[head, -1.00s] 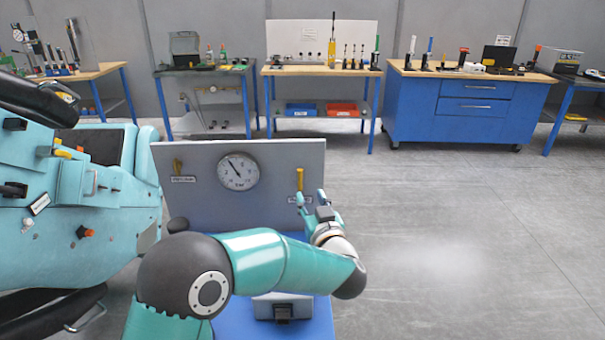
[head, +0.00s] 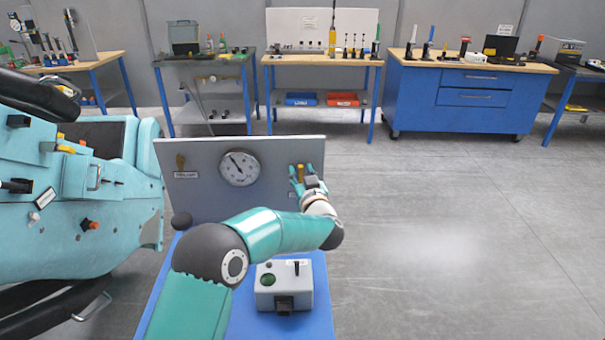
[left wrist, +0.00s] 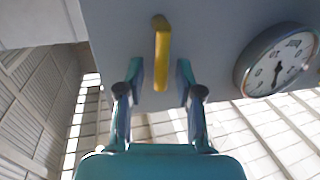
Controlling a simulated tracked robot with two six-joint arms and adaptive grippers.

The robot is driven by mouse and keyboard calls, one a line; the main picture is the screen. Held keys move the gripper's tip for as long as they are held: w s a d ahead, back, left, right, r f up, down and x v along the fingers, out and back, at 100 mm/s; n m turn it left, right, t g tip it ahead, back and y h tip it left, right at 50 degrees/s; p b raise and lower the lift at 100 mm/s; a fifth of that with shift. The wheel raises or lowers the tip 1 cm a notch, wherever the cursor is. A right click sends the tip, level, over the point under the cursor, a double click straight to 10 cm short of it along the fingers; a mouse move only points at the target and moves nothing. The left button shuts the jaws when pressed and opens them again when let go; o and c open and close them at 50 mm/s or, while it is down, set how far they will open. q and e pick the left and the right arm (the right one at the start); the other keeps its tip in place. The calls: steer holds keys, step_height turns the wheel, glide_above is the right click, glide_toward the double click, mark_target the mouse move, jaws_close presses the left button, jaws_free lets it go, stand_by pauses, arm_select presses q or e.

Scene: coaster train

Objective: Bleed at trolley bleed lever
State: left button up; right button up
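A grey panel (head: 210,205) with a round dial gauge (head: 240,168) stands on the blue trolley (head: 237,320). A yellow lever (head: 301,172) hangs pointing down at the panel's right side; it also shows in the left wrist view (left wrist: 162,55). My left gripper (head: 303,178) is open at this lever. In the left wrist view the lever lies between its two spread fingers (left wrist: 160,82), with a gap on each side. The label by this lever is mostly hidden. A second, darker yellow lever (head: 180,162) is at the panel's left, above a small label. My right gripper is out of view.
A grey box (head: 283,287) with a green round button and a black switch sits on the trolley in front of the panel. A teal machine (head: 100,215) stands close on the left. Workbenches (head: 465,100) with tools line the back wall. The floor at right is clear.

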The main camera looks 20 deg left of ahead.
mark_target(284, 183)
arm_select(q)
jaws_close()
steer(key=shift+d, duration=0.2)
steer(key=shift+a, duration=0.15)
steer(key=a+n+b, duration=0.1)
steer(key=n+b, duration=0.1)
steer(key=a+f+n+b, duration=0.1)
steer(key=n+b, duration=0.2)
steer(key=s+a+n+g+h+b, duration=0.1)
steer(key=n+b, duration=0.1)
steer(key=shift+f+n+b, duration=0.15)
steer(key=shift+n+b, duration=0.2)
steer(key=shift+n, duration=0.05)
steer(key=n+b, duration=0.1)
steer(key=a+f+n+h+b, duration=0.1)
steer(key=n+b, duration=0.2)
steer(key=shift+s+a+f+n+h+b, duration=0.2)
steer(key=shift+s+f+n+h+b, duration=0.1)
steer(key=shift+f+h, duration=0.1)
steer(key=shift+a+f+n+h+b, duration=0.1)
steer(key=shift+f+n+h+b, duration=0.25)
steer(key=shift+n+b, duration=0.55)
steer(key=shift+a+f+n+h+b, duration=0.1)
steer(key=shift+f+n+h+b, duration=0.25)
steer(key=shift+n+b, duration=0.55)
steer(key=shift+f, duration=0.15)
